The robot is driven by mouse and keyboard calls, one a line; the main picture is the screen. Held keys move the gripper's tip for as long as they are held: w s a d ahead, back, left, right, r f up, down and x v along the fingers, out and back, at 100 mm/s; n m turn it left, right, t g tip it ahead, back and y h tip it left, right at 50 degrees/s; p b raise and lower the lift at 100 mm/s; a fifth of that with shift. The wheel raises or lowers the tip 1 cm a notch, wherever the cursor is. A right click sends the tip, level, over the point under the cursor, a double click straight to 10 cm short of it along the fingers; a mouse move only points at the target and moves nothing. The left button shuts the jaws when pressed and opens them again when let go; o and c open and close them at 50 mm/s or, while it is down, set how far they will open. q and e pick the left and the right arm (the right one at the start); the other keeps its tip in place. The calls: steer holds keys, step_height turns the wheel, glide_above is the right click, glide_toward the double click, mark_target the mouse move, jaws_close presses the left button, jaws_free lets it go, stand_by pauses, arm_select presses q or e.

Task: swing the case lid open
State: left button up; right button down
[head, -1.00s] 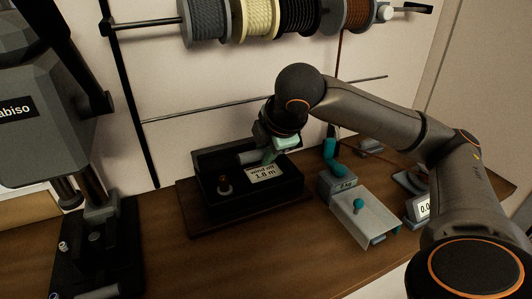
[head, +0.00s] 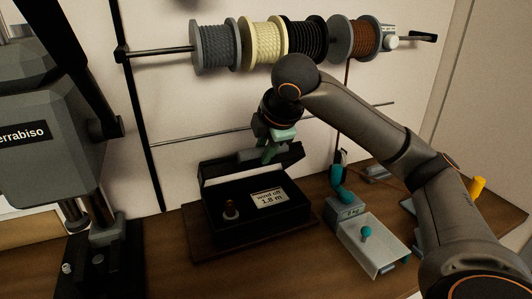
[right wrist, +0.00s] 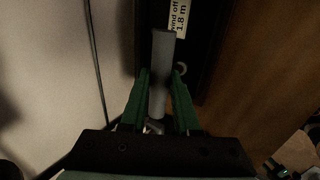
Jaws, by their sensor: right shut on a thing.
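The black case (head: 238,222) stands on a dark board on the wooden bench, with a label reading 1.8 m and a small amber-topped knob on it. Its black lid (head: 222,168) stands tilted up along the back edge. My right gripper (head: 270,153) is above the back of the case, shut on a grey bar (head: 247,155) at the lid. In the right wrist view, the green fingers (right wrist: 160,90) close around the grey bar (right wrist: 161,60). The fingers hide part of the bar and lid in the head view. My left gripper is not in view.
Spools of cord (head: 258,45) hang on a wall rod above, with a thinner rod below. A grey machine (head: 50,140) stands at left. A light tray (head: 372,245) with a teal knob lies right of the case. Bare bench shows in front of the case.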

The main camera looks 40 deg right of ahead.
steer(key=shift+w+d+r, duration=0.3)
steer(key=shift+w+r, duration=0.4)
steer(key=shift+w, duration=0.25)
steer(key=shift+w+d+r, duration=0.3)
steer(key=shift+w+r, duration=0.35)
steer(key=shift+w, duration=0.3)
steer(key=shift+w+d+r, duration=0.25)
steer(key=shift+w+r, duration=0.1)
steer(key=shift+w, duration=0.4)
steer(key=shift+w+d+r, duration=0.2)
steer(key=shift+w+r, duration=0.1)
steer(key=shift+w, duration=0.4)
steer(key=c, duration=0.6)
jaws_free()
steer(key=shift+f, duration=0.1)
steer(key=shift+o, duration=0.2)
steer(key=shift+s, duration=0.1)
steer(key=v, duration=1.2)
steer(key=shift+r, duration=0.25)
steer(key=shift+s+f, duration=0.1)
steer(key=shift+s, duration=0.1)
